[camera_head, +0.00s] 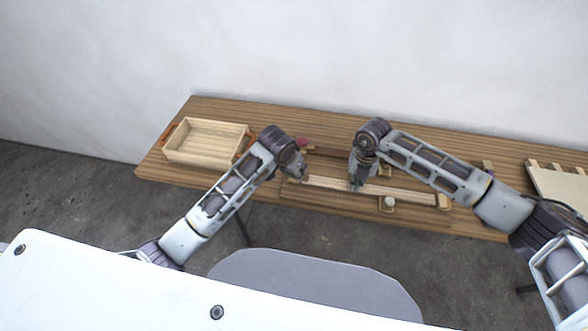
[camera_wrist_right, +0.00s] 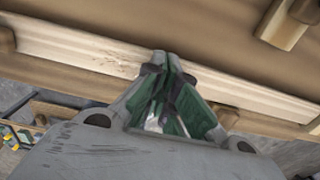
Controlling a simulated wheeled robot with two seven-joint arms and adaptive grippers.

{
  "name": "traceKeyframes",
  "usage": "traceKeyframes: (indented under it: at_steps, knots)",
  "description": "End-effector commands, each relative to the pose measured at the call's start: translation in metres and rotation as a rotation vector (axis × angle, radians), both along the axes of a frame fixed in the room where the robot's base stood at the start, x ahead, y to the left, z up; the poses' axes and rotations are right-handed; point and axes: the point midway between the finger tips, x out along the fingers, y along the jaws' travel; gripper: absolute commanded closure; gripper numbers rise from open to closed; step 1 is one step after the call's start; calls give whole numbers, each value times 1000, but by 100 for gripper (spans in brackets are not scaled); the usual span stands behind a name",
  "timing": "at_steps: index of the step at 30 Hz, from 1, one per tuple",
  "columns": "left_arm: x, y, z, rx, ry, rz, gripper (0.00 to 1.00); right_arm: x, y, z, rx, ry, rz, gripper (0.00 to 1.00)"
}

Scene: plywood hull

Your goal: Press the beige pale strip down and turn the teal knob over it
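The beige pale strip (camera_head: 330,184) lies lengthwise along a wooden frame on the table. It also runs across the right wrist view (camera_wrist_right: 85,48). My right gripper (camera_head: 356,186) is over the middle of the strip, fingers pointing down; in the right wrist view its fingertips (camera_wrist_right: 166,60) are together with nothing seen between them, at the strip's edge. Whether they touch it I cannot tell. My left gripper (camera_head: 301,177) is at the strip's left end, its fingers too small to read. I see no clearly teal knob; it may be hidden by a gripper.
A pale wooden tray (camera_head: 208,126) with orange-brown handles stands at the table's left. A reddish knob (camera_head: 304,142) sits behind my left gripper, a whitish knob (camera_head: 388,203) in front of the strip. A slatted pale wooden piece (camera_head: 560,185) stands at the far right.

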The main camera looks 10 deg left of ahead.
Motion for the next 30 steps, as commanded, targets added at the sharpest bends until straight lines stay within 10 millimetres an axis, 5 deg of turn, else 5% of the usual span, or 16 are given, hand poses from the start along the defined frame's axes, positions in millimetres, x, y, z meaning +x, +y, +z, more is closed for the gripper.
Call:
traceKeyframes:
  at_steps: [2,3,9,30]
  knots:
    - [1,1,1,1,-3,1,87,-1,-1,-1,-2,2,0,100]
    - [1,1,1,1,-3,1,61,-1,-1,-1,-2,2,0,100]
    - [1,1,1,1,-2,-1,39,-1,-1,-1,-2,2,0,100]
    - [1,0,16,0,-1,-2,39,-1,0,-1,-1,2,0,100]
